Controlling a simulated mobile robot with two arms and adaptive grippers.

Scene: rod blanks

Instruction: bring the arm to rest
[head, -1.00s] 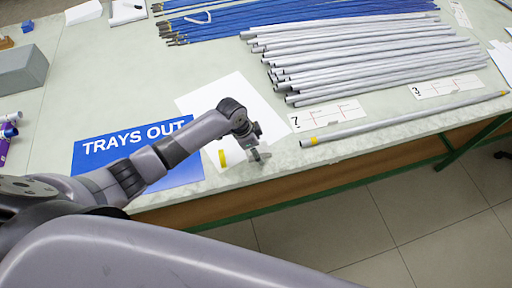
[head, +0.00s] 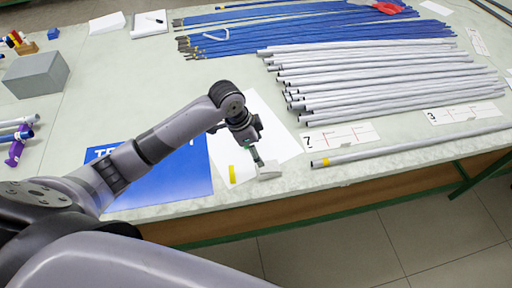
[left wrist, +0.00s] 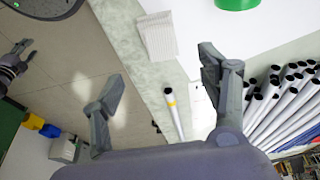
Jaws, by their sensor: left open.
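My left gripper (head: 258,160) is above the table's front edge in the head view, at the end of my grey arm. In the left wrist view its two fingers (left wrist: 163,64) stand wide apart with nothing held between them. A pale ribbed block (left wrist: 158,36) lies beyond the fingertips near the table edge; it also shows just by the gripper in the head view (head: 269,173). A dark gripper-like part, probably my right gripper (left wrist: 18,58), shows small at the left edge of the wrist view; its fingers are unclear.
A grey rod with a yellow band (head: 400,150) lies along the front edge. Grey rods (head: 390,75) and blue rods (head: 310,30) are piled behind. A blue sign (head: 165,185) lies partly behind my arm. A grey box (head: 36,74) stands at left. Floor in front is clear.

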